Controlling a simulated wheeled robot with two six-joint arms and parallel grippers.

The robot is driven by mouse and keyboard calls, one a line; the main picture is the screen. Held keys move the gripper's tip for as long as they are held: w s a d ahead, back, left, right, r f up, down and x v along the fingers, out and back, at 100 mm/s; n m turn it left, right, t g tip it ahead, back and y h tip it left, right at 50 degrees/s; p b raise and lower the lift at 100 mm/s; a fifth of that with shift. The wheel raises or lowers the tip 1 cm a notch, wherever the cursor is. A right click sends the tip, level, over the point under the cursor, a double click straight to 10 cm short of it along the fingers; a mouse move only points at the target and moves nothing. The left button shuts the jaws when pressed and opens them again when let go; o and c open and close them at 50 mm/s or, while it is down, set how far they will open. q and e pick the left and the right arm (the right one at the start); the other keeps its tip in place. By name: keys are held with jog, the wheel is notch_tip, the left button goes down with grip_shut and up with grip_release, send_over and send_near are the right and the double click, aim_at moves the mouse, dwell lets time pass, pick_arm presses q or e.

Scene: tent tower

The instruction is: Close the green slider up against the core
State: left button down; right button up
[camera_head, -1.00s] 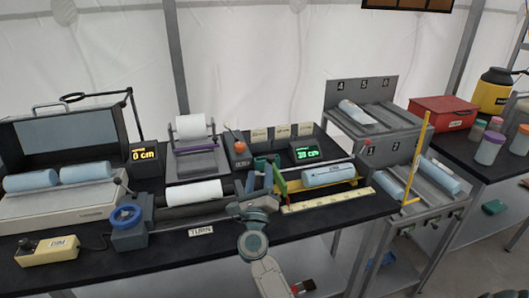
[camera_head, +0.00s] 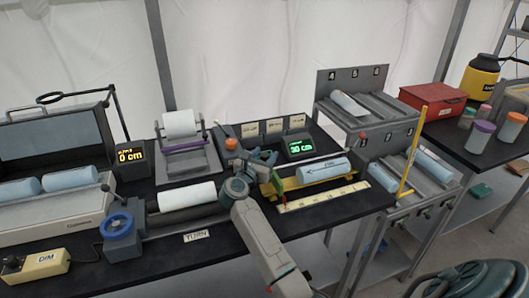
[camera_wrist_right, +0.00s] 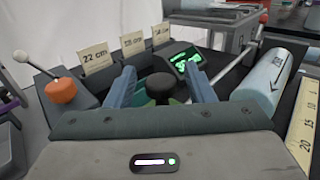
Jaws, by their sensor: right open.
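The green slider (camera_head: 281,186) is a small upright plate at the left end of the yellow measuring trough (camera_head: 318,181) in the head view. The light-blue core (camera_head: 323,170), marked with an arrow, lies in the trough to its right. A narrow gap seems to show between slider and core. My right gripper (camera_head: 264,160) is above and behind the slider, and its wrist partly blocks the slider's left side. In the wrist view its blue fingers (camera_wrist_right: 160,78) are apart, with a black round knob (camera_wrist_right: 161,88) between them. The core also shows there at right (camera_wrist_right: 267,74). My left gripper is not visible.
A yellow ruler strip (camera_head: 324,197) lies in front of the trough. A green-lit display (camera_head: 299,147) and an orange-knobbed lever (camera_head: 232,145) stand behind. A white roll (camera_head: 186,195) on the winder is at left. A numbered grey rack (camera_head: 370,105) is at right.

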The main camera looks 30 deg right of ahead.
jog(key=shift+w+d, duration=0.1)
jog(key=shift+d, duration=0.1)
grip_shut()
jog(key=s+d, duration=0.1)
jog(key=d, duration=0.3)
jog(key=s+d, duration=0.1)
jog(key=d, duration=0.6)
jog(key=shift+s+d, duration=0.35)
jog(key=shift+s, duration=0.05)
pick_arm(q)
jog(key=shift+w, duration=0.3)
pick_arm(e)
grip_release()
